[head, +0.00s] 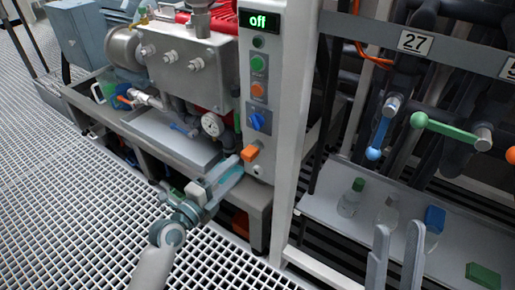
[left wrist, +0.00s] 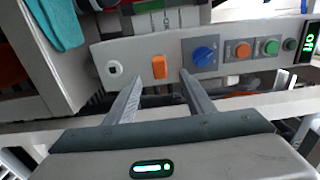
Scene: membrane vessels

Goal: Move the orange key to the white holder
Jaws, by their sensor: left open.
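The orange key (head: 250,152) sticks out of the lower part of the grey control panel, below the blue knob. In the left wrist view the orange key (left wrist: 159,67) shows between and just beyond the fingertips of my left gripper (left wrist: 160,78). My left gripper (head: 237,167) is open and empty, pointing at the panel; no contact with the key is visible. My right gripper (head: 396,240) is open and empty at lower right.
The blue knob (head: 258,121) sits close to the key. Orange (head: 257,90) and green (head: 258,63) buttons and a display reading "off" (head: 259,21) are above. A teal cloth (left wrist: 58,22) lies near the panel. A shelf (head: 325,205) with bottles stands at right.

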